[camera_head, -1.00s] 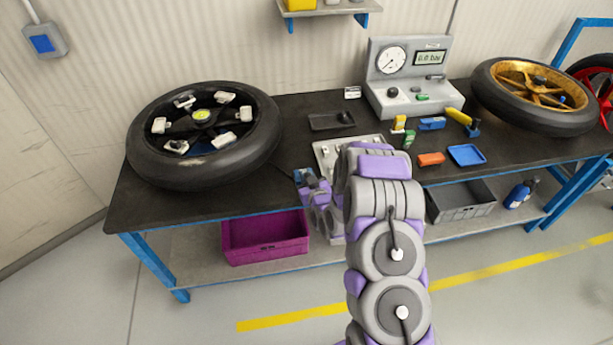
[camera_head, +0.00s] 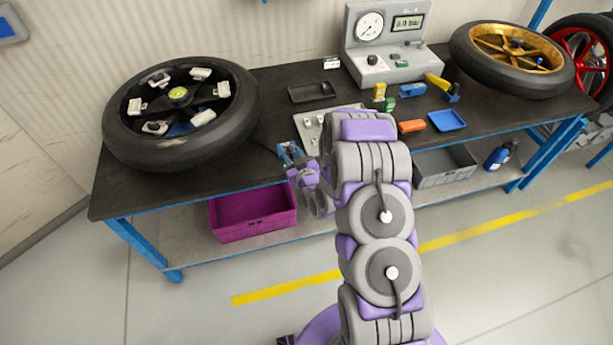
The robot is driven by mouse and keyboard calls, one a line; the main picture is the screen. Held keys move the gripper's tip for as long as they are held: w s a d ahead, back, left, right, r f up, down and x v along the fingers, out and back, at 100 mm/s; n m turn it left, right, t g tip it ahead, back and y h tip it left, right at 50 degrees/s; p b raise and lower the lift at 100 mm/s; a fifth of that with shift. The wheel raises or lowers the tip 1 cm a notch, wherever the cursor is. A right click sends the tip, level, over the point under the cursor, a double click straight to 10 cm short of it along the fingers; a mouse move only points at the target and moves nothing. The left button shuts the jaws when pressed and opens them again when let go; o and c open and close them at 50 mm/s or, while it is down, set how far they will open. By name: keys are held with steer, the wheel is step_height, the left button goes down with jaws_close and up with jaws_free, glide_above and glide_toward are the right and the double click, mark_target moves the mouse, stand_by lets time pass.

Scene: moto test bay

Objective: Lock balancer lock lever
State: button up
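A black wheel (camera_head: 232,128) lies flat on the left of the dark bench, with a round green-yellow bubble level (camera_head: 178,94) at its centre. Several white clamp-like pieces (camera_head: 204,116) sit around the level, inside the rim. I cannot make out for certain which part is the lock lever. My gripper (camera_head: 289,155) is at the bench's front edge, right of the wheel and apart from it, left of my purple and grey arm. It is small and partly hidden by my wrist, so its opening does not show.
A grey plate (camera_head: 306,123) lies behind my gripper, partly covered by my arm. A black tray (camera_head: 311,92), a gauge unit (camera_head: 388,45) and a gold-rimmed wheel (camera_head: 467,68) stand further back and right. A magenta crate (camera_head: 253,218) is on the lower shelf.

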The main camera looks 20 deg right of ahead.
steer(key=p+v, duration=1.1)
steer(key=v, duration=0.2)
steer(key=shift+s, duration=0.3)
steer(key=shift+d, duration=0.1)
stand_by(0.4)
